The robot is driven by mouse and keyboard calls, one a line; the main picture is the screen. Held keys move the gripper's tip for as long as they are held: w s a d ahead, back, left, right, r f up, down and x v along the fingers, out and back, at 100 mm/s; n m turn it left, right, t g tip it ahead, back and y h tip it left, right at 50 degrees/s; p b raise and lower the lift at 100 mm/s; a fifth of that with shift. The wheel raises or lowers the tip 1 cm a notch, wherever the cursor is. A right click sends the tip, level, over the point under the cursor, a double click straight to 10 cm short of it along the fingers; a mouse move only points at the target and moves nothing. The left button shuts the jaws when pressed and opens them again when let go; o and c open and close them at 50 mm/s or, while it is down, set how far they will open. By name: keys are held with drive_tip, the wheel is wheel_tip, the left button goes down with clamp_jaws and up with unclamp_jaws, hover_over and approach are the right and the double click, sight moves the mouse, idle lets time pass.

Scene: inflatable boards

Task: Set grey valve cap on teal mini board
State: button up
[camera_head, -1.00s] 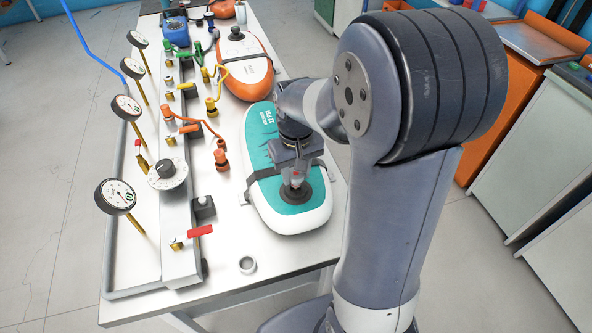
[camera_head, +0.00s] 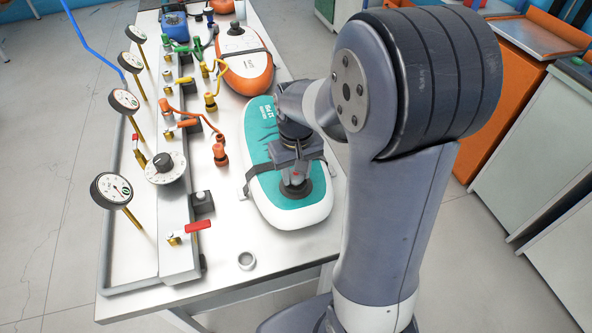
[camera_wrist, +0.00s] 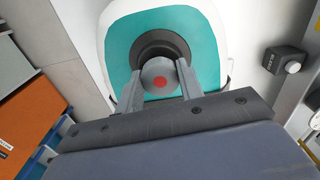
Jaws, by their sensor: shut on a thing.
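The teal mini board (camera_head: 262,130), teal on top with a white rim, lies on the table with a black round valve (camera_head: 297,192) near its front end. My gripper (camera_head: 296,178) points down over that valve. In the wrist view its two fingers are shut on the grey valve cap (camera_wrist: 158,72), a grey disc with a red dot on top.
An orange board (camera_head: 243,72) with a black cap lies behind. A metal rail (camera_head: 178,225) with gauges, hoses and a red-handled tap (camera_head: 197,226) runs along the left.

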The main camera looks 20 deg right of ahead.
sight(296, 174)
drive_tip(key=shift+f, duration=0.2)
drive_tip(key=o, duration=1)
drive_tip(key=shift+o, duration=0.2)
drive_tip(key=shift+r, duration=0.1)
wheel_tip(296, 174, up, 11)
drive_tip(key=shift+f, duration=0.25)
wheel_tip(296, 174, down, 10)
drive_tip(key=shift+r, duration=0.1)
idle(0.4)
